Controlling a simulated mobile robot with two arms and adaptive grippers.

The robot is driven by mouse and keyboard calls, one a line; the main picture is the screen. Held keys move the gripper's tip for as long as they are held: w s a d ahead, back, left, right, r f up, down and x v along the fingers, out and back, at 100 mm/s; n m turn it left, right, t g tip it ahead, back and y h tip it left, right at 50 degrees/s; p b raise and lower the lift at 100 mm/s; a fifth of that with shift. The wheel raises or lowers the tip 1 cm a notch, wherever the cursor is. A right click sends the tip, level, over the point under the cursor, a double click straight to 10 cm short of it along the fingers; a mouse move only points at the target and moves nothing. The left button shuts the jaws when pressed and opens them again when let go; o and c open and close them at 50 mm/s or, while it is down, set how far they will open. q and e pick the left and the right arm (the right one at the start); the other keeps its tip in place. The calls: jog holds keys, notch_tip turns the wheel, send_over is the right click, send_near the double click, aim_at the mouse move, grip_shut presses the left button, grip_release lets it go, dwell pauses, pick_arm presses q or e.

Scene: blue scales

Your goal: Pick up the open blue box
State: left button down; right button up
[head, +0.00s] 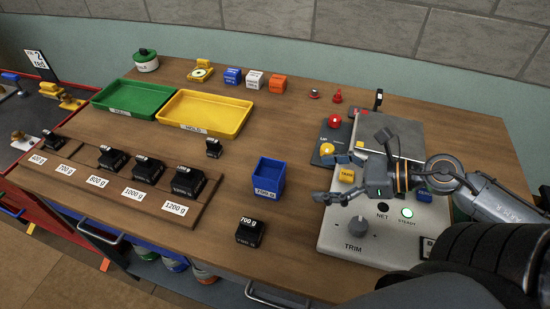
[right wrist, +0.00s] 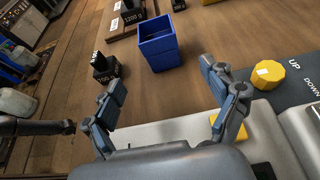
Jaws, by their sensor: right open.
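The open blue box (head: 269,178) stands upright on the wooden table, left of the grey scale panel, with a white label on its front. It also shows in the right wrist view (right wrist: 160,48), ahead of and between the fingers. My right gripper (head: 335,176) is open and empty, above the left part of the scale panel and to the right of the box, apart from it. In the right wrist view its two blue-grey fingers (right wrist: 165,95) are spread wide. My left gripper is not in view.
A black 700 g weight (head: 250,233) stands just in front of the box, and a small black weight (head: 213,148) behind left. A wooden rack (head: 120,191) holds several weights. Yellow (head: 206,113) and green (head: 132,99) trays lie behind. The scale panel (head: 352,232) has knobs and buttons.

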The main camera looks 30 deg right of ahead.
aim_at(269, 177)
jog(key=x, duration=0.3)
jog(key=shift+r, duration=0.15)
jog(key=x, duration=0.4)
jog(key=shift+w, duration=0.15)
jog(key=shift+w+a+f, duration=0.35)
jog(key=shift+w+a, duration=0.05)
jog(key=shift+a, duration=0.05)
jog(key=shift+p+x, duration=0.55)
jog(key=shift+x, duration=0.55)
jog(key=shift+p+x, duration=0.4)
jog(key=shift+x, duration=0.75)
jog(key=shift+w+a+f, duration=0.2)
jog(key=shift+f, duration=0.15)
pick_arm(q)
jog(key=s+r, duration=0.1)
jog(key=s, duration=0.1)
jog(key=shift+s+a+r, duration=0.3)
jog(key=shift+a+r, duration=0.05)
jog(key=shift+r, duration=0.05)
pick_arm(e)
jog(key=shift+c, duration=0.4)
